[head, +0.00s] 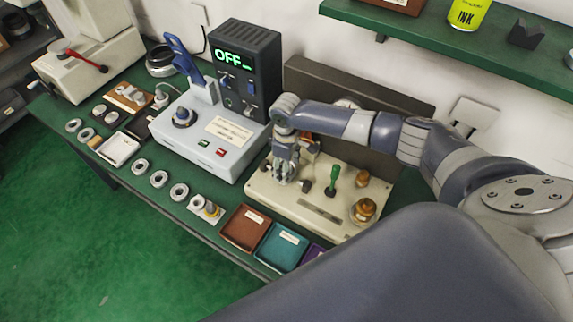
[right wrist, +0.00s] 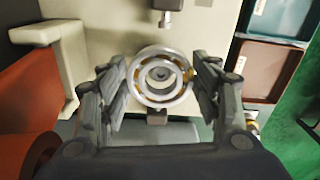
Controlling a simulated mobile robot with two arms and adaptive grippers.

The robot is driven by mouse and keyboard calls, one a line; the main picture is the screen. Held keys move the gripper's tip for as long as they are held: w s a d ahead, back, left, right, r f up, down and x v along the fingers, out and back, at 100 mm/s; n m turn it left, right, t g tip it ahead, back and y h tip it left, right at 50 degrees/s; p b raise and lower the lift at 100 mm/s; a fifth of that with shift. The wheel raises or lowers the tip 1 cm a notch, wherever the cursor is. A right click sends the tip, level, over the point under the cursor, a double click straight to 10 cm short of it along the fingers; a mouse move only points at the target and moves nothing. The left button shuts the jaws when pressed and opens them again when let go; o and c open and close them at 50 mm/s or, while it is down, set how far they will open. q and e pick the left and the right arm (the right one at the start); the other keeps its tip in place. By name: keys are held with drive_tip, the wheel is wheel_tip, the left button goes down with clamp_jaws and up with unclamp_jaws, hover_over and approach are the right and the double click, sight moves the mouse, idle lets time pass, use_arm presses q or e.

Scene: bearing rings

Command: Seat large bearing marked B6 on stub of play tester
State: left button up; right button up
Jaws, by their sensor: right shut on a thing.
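My right gripper (head: 285,172) is over the left part of the cream play tester (head: 318,214) and points down at it. In the right wrist view, my right gripper (right wrist: 160,82) is shut on a large bearing (right wrist: 145,96), a bright ring with brass-coloured parts, between its fingers. A round grey stub end (right wrist: 160,73) shows within the bearing's hole. I cannot tell whether the bearing is around the stub or just above it. No B6 mark is readable. My left gripper is not in view.
The tester carries a green-handled lever (head: 333,177) and brass knobs (head: 364,210). A grey control box (head: 215,137) stands close on its left. Brown (head: 245,229) and teal (head: 281,247) trays lie in front. Several loose rings (head: 159,179) line the bench's front edge.

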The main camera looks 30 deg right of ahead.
drive_tip(key=shift+f+b, duration=0.8)
drive_tip(key=shift+f, duration=0.55)
drive_tip(key=o, duration=1.4)
